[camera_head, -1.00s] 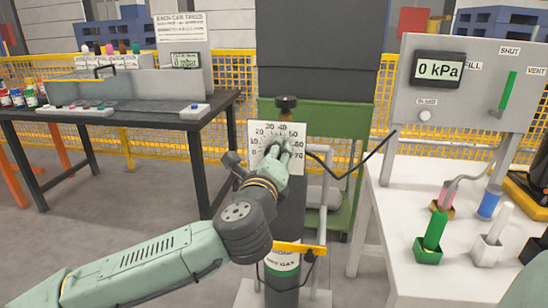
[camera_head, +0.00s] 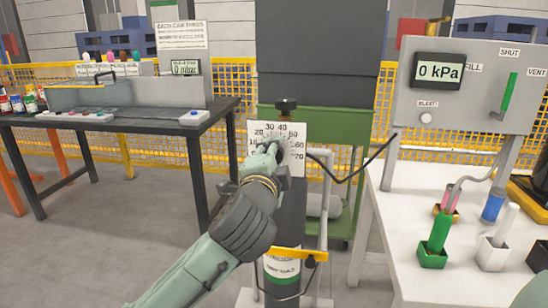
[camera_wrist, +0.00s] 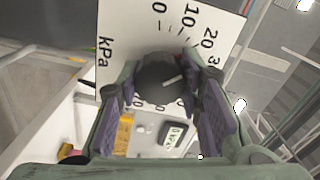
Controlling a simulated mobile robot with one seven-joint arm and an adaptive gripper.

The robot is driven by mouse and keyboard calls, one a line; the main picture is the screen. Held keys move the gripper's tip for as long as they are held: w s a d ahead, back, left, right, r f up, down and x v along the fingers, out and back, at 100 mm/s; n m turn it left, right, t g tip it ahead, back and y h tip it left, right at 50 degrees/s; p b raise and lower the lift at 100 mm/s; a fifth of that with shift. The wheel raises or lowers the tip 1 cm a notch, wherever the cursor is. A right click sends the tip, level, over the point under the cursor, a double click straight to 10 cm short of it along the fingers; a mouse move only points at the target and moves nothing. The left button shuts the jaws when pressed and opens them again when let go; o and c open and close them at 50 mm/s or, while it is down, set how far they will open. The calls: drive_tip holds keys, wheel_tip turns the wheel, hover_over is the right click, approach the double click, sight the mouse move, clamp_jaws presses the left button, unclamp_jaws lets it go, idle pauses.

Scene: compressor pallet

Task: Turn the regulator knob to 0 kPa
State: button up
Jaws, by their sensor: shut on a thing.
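The regulator's white dial plate (camera_head: 297,165) stands above the gas cylinder (camera_head: 282,268) in the head view. Its numbers are partly covered by my gripper (camera_head: 268,152). In the wrist view the dark round knob (camera_wrist: 158,88) sits between the two fingers of my gripper (camera_wrist: 165,84), which are shut on it. A pale pointer line on the knob slants right and slightly up, roughly toward the 20–30 side of the plate. The plate's kPa, 0, 10 and 20 marks (camera_wrist: 125,30) show there; the lower marks are partly hidden.
A grey panel (camera_head: 410,100) with a display reading 0 kPa (camera_head: 438,72) stands at the right. Below it, a white table (camera_head: 400,225) holds green, white and dark holders. A dark bench (camera_head: 150,125) is at the left. A thin black hose (camera_head: 355,168) runs right from the regulator.

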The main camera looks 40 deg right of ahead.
drive_tip(key=n+p, duration=0.1)
drive_tip(key=n, duration=0.5)
drive_tip(key=shift+n+p, duration=0.3)
drive_tip(key=n+p, duration=0.2)
drive_tip(key=n, duration=0.3)
drive_tip(key=shift+n+p, duration=0.3)
drive_tip(key=shift+p, duration=0.05)
drive_tip(key=o, duration=1.2)
drive_tip(key=shift+r, duration=0.2)
wheel_tip(320, 180, up, 10)
drive_tip(key=shift+f, duration=0.1)
